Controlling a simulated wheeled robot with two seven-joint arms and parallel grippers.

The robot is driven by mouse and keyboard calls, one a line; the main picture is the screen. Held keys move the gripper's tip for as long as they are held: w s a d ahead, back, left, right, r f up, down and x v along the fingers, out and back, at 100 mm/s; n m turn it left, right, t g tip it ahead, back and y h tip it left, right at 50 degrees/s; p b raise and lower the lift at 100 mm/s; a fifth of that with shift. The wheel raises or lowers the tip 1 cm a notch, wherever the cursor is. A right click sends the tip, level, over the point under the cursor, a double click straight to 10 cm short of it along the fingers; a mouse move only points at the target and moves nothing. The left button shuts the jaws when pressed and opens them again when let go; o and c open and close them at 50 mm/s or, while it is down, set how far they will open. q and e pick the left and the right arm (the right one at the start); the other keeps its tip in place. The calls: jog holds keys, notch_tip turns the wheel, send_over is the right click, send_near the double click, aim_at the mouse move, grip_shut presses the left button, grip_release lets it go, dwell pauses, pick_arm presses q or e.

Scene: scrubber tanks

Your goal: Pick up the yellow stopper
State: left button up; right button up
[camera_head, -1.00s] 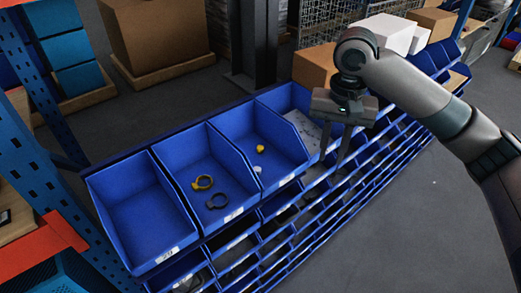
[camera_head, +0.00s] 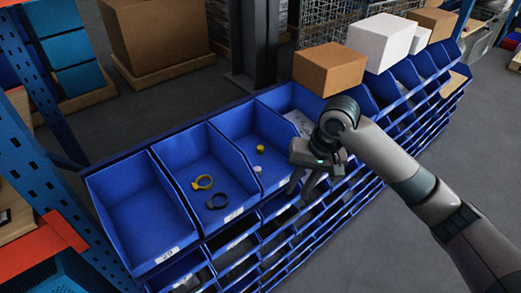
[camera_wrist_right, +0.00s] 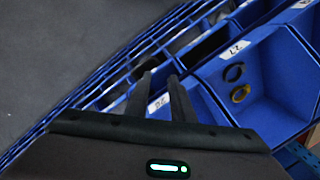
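The small yellow stopper (camera_head: 260,149) lies in the third blue bin from the left, towards its back, in the head view. My left gripper is out of view.
The leftmost bin (camera_head: 140,215) is empty. Thin walls divide the bins.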

notch_tip(320, 180, down, 28)
jog(key=t+y+b, duration=0.1)
jog(key=t, duration=0.1)
jog(key=s+d+f+m+h+b, duration=0.1)
jog(key=s+d+f, duration=0.3)
jog(key=f, duration=0.5)
jog(key=s+d+f, duration=0.3)
jog(key=s+f, duration=0.1)
jog(key=f, duration=0.6)
jog(key=s+d+f+n+h, duration=0.1)
jog(key=s+d+f, duration=0.2)
jog(key=s+f, duration=0.55)
jog(key=s+d+f+n+h, duration=0.1)
jog(key=s+d+f, duration=0.3)
jog(key=s+f, duration=0.45)
pick_arm(q)
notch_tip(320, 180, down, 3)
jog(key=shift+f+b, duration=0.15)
jog(key=shift+b, duration=0.55)
pick_arm(e)
jog(key=s+d+f+n, duration=0.1)
jog(key=s+f, duration=0.1)
jog(key=s, duration=1)
jog(key=s+f+n+g, duration=0.1)
jog(key=s+f, duration=0.2)
jog(key=s, duration=1)
jog(key=shift+d+f+g+h, duration=0.2)
jog(key=shift+d+g+h, duration=0.1)
jog(key=shift+d+h, duration=0.1)
